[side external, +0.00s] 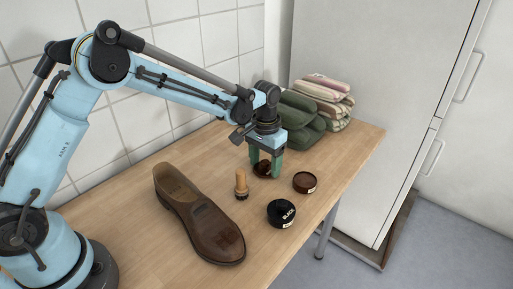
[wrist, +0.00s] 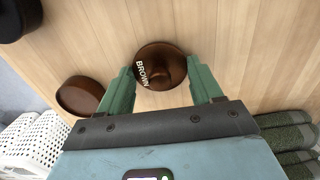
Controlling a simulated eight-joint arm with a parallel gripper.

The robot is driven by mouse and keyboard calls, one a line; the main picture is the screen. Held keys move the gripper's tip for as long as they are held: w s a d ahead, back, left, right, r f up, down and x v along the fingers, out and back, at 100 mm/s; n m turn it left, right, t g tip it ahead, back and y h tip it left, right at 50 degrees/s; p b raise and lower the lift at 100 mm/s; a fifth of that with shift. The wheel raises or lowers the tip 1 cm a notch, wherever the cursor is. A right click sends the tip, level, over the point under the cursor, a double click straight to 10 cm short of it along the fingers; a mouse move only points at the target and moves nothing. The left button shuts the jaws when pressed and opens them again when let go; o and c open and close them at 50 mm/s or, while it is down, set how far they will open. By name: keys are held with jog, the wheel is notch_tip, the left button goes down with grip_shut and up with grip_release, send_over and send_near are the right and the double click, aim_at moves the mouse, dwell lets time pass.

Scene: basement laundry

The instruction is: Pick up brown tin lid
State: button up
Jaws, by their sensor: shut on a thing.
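The brown tin lid (wrist: 150,62) is a round, dark brown, glossy disc with the word BROWN on it. In the wrist view it sits between the green fingertips of my gripper (wrist: 163,80). In the side external view the lid (side external: 262,171) shows dark between the fingertips of my gripper (side external: 266,170), which points down. The gripper is shut on the lid. The lid is at or very near the tabletop; I cannot tell whether it touches. The fingers partly hide it in the side external view.
A brown tin (side external: 305,182) and a black tin (side external: 281,214) stand in front on the wooden table (side external: 140,185). A small brush (side external: 241,186) and a brown shoe (side external: 205,225) are to the left. Folded green cloths (side external: 300,125) and striped towels (side external: 325,95) lie behind. A white basket (wrist: 35,142) shows in the wrist view.

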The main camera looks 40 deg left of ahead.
aim_at(265, 161)
jog(key=shift+r, duration=0.6)
notch_tip(265, 161, up, 3)
jog(key=shift+f, duration=0.1)
jog(key=s+d+r, duration=0.7)
jog(key=d, duration=0.2)
jog(key=w+d+f, duration=0.2)
jog(key=w, duration=0.7)
jog(key=shift+f, duration=3)
jog(key=shift+f, duration=0.15)
